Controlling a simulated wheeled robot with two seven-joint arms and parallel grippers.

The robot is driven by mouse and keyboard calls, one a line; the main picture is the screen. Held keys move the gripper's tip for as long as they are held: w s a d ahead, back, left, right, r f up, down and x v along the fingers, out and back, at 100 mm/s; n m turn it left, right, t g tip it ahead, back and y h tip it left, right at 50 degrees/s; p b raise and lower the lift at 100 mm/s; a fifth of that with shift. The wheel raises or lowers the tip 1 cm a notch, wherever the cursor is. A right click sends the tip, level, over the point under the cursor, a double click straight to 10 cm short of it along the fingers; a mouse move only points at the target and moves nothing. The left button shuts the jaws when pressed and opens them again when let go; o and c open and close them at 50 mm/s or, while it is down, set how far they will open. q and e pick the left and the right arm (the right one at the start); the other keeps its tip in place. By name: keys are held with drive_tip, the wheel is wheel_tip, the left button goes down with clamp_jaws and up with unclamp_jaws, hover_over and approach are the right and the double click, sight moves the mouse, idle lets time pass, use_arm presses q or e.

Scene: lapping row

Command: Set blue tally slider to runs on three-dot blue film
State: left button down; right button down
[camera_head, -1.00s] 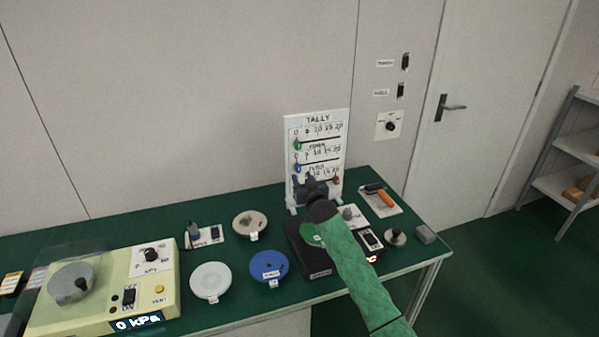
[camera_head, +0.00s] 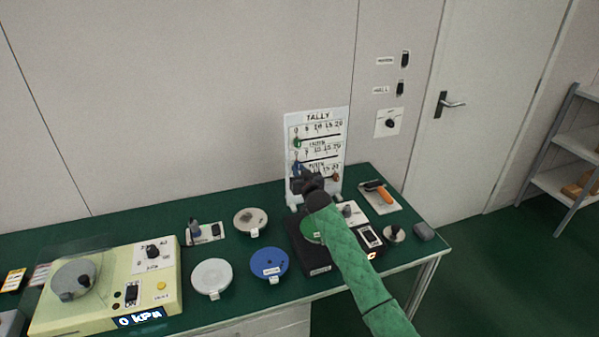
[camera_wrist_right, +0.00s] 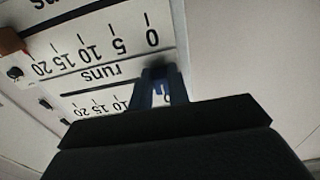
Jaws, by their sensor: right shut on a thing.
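The white tally board (camera_head: 317,118) stands upright at the back of the green bench. It has several number rows with a green slider (camera_head: 297,142), a blue slider (camera_head: 297,168) and an orange-brown slider (camera_head: 336,177). The green and blue ones sit at the left, zero end; the brown one sits at the right end. My right gripper (camera_head: 304,178) is at the board's lower left, shut on the blue slider. The right wrist view shows the board upside down, with the gripper (camera_wrist_right: 160,88) near the 0 mark. It hides much of the slider. My left gripper is out of view.
A blue disc (camera_head: 269,264), a white disc (camera_head: 211,277) and a beige disc (camera_head: 250,222) lie on the bench; dots are too small to count. A black device (camera_head: 309,258) sits under my right forearm. An orange-handled tool (camera_head: 384,195) lies right of the board.

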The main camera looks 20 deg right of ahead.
sight(317, 162)
drive_tip(key=shift+d, duration=0.1)
drive_tip(key=d, duration=0.6)
drive_tip(key=shift+w+d, duration=0.15)
drive_tip(key=shift+d, duration=0.7)
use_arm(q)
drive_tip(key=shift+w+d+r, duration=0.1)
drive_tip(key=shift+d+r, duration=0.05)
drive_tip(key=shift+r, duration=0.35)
use_arm(e)
drive_tip(key=c, duration=1.3)
unclamp_jaws()
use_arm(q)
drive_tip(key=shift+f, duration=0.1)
